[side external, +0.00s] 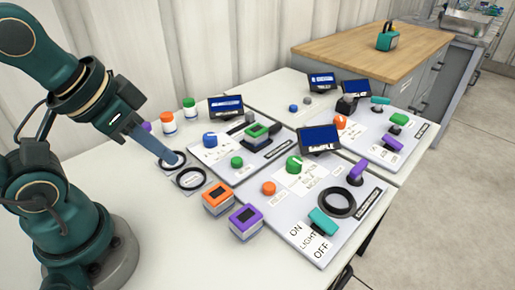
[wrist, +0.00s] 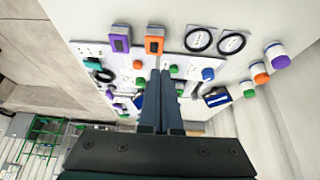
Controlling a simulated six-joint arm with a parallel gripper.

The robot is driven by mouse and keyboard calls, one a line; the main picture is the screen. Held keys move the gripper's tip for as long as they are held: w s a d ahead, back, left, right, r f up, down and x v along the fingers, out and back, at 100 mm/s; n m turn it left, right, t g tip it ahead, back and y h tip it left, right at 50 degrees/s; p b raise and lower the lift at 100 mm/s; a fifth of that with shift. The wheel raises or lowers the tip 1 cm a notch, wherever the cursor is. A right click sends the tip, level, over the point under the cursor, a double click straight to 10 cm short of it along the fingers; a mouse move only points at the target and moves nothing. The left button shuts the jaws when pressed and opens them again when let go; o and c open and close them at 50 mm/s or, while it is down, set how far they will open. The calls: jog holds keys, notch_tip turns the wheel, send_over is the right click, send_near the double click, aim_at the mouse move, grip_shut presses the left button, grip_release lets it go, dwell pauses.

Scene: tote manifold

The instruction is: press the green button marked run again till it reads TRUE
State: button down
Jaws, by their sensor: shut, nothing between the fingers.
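My gripper (side external: 176,160) is shut and empty, pointing down over the table beside two black rings, left of the nearest-left panel. In the wrist view its closed fingertips (wrist: 160,72) stand in front of the panels. A round green button (side external: 236,162) sits on the left panel (side external: 215,157), apart from my fingertips. A larger green knob (side external: 293,164) is on the front panel, whose tilted screen (side external: 320,138) shows a word ending in "MPLE". The left panel's screen (side external: 226,106) is blue with unreadable text. I cannot read a run label or TRUE anywhere.
A blue knob (side external: 209,140) and a green-topped square piece (side external: 257,130) share the left panel. An orange box (side external: 217,198) and a purple box (side external: 245,221) stand in front. Capped jars (side external: 167,122) stand behind. A wooden-topped cabinet (side external: 370,50) is at the back.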

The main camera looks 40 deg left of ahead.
dwell(0.6)
jog(key=w+a+r+m+t+y, duration=0.1)
jog(key=w+a+r+m+t, duration=0.3)
jog(key=w+m, duration=0.35)
jog(key=w+a+r+m+t+y, duration=0.2)
jog(key=w+r+m+t, duration=0.3)
jog(key=m, duration=0.3)
jog(key=w+f+m+g+h, duration=0.2)
jog(key=f+m+g+h, duration=0.1)
jog(key=f+m, duration=0.3)
jog(key=w+d+f+m+g+h, duration=0.1)
jog(key=w+f+m+g+h, duration=0.1)
jog(key=f+m, duration=0.3)
jog(key=m, duration=0.4)
jog(key=shift+f+g+h, duration=0.4)
jog(key=shift+f, duration=0.15)
